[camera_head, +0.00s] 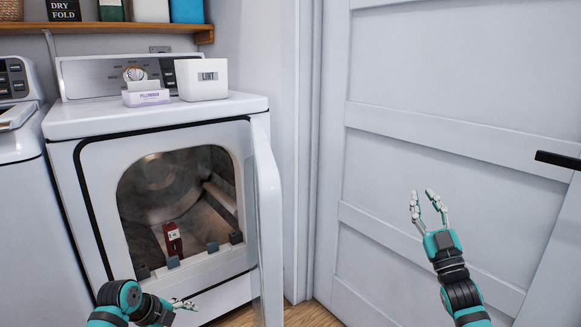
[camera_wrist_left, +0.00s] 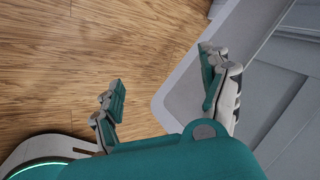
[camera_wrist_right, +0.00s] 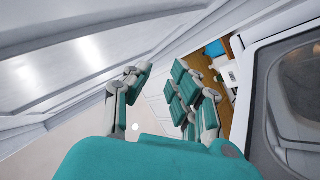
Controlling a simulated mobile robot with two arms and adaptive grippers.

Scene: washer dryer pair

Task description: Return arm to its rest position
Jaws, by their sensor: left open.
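My right gripper (camera_head: 430,208) is raised in front of the white panelled door in the head view. Its fingers stand apart with nothing between them; they also show spread in the right wrist view (camera_wrist_right: 160,90). My left arm comes in low at the left, and my left gripper (camera_head: 184,304) is below the dryer opening, near the lower edge of the open dryer door. In the left wrist view the left gripper's fingers (camera_wrist_left: 165,95) are spread and empty above the wood floor and beside a pale panel edge.
The dryer (camera_head: 160,110) has its door (camera_head: 268,220) swung open toward me. A red item (camera_head: 173,240) stands inside the opening. A lint bin (camera_head: 202,80) and a small box (camera_head: 146,97) sit on top. The white door (camera_head: 430,110) with a black handle (camera_head: 557,160) fills the right.

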